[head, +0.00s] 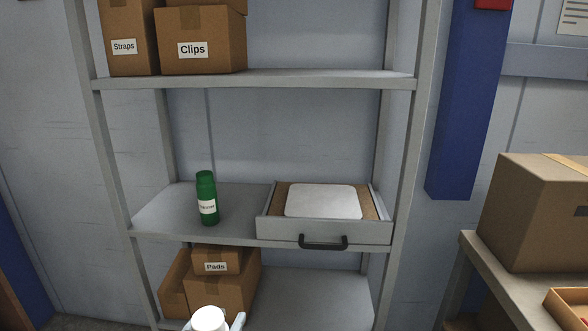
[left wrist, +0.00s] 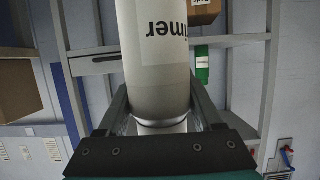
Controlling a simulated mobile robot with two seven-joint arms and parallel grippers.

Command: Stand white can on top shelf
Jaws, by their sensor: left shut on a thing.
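A white can (head: 208,319) shows at the bottom edge of the head view, seen from above. My left gripper (head: 213,325) is shut on it, with a finger on each side. The can also shows large in the left wrist view (left wrist: 158,75), where its label, reading "rimer", appears upside down. The top shelf board in view (head: 320,78) carries cardboard boxes at its left end; its right part is bare. The held can is in front of the rack and low in the head view. My right gripper is not in view.
Boxes marked Straps (head: 128,35) and Clips (head: 200,45) stand on the upper board. A green bottle (head: 206,190) and a grey drawer (head: 325,232) are on the middle board. Cardboard boxes, one marked Pads (head: 218,262), sit below. A table with a box (head: 535,220) is at right.

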